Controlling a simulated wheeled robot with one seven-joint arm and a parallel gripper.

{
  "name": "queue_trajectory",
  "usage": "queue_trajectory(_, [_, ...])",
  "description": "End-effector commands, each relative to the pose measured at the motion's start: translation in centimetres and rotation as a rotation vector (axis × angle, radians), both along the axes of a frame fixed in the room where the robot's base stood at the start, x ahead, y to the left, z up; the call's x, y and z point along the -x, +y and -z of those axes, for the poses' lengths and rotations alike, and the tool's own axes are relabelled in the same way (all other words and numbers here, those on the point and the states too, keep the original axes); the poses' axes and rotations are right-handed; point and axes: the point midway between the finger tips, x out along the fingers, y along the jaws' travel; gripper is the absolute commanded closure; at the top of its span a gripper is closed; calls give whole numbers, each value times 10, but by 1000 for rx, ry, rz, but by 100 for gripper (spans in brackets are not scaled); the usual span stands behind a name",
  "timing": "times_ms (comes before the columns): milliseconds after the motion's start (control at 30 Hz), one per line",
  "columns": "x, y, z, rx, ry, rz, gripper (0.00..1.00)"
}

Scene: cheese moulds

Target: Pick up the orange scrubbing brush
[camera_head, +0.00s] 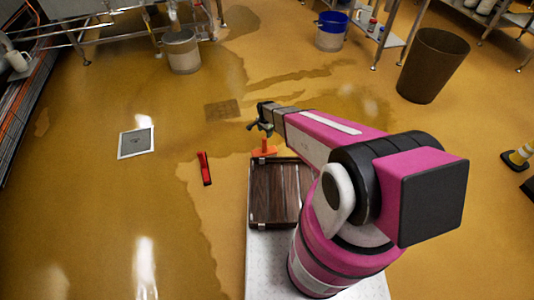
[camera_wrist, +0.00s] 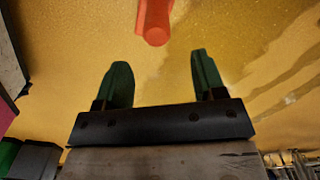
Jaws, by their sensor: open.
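The orange scrubbing brush (camera_head: 264,149) is on the wet floor just beyond the brown wooden-looking box, with a wide low part and a short upright part. My gripper (camera_head: 260,128) is above it in the head view, apart from it. In the wrist view an orange, round-ended piece (camera_wrist: 154,22), which looks like the brush's handle, shows at the top edge, beyond the fingertips and roughly in line with the gap between them. The rest of it is cut off. My gripper (camera_wrist: 160,75) is open, with its two green fingers apart and nothing between them.
A brown wooden-looking box (camera_head: 251,203) is close in front of my arm. A red object (camera_head: 205,169) lies on the floor to the left, near a white-framed floor plate (camera_head: 121,146). A brown bin (camera_head: 432,66) and blue-rimmed bucket (camera_head: 331,32) stand farther back.

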Motion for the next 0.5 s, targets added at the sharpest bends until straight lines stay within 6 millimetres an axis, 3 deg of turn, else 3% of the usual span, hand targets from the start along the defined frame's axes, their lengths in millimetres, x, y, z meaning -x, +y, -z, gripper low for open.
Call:
queue_trajectory(200, [-1, 1, 33, 1, 1, -1, 37])
queue_trajectory(500, [4, 3, 54, 1, 2, -3, 37])
